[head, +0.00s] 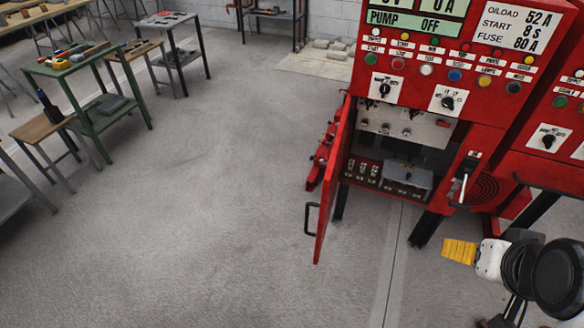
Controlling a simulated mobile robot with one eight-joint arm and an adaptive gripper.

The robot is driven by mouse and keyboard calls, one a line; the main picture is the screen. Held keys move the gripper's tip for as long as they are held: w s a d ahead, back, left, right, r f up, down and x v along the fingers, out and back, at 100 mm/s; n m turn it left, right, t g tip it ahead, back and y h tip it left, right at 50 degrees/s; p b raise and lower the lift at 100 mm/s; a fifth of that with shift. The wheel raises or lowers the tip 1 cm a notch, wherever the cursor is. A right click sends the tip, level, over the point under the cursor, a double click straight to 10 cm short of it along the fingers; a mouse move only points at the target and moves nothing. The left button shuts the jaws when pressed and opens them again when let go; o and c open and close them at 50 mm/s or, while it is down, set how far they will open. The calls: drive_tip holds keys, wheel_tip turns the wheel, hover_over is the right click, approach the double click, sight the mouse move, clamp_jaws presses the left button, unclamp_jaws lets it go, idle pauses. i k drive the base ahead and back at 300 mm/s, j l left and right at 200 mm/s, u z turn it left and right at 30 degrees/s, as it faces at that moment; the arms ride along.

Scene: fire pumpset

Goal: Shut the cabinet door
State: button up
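The red cabinet door (331,185) stands wide open in the head view, swung out from the left side of the lower cabinet opening and seen nearly edge-on. Its black bar handle (309,219) is on the left face, near the free edge. The red cabinet (487,142) shows its inside, with a grey block (405,182) and several small parts. My gripper (459,251) seems to be the yellow ribbed end of my white and black arm at the lower right. It is apart from the door, and its fingers cannot be told apart.
A lever switch (465,178) sticks out on the cabinet front, right of the opening. Red pipework (322,155) stands behind the door. A green table (85,85) with tools and a wooden stool (45,128) are at the left. The grey floor left of the door is clear.

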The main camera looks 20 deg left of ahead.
sight(325, 182)
drive_tip(key=i+j, duration=0.1)
drive_tip(key=j, duration=1.55)
drive_tip(key=k, duration=0.1)
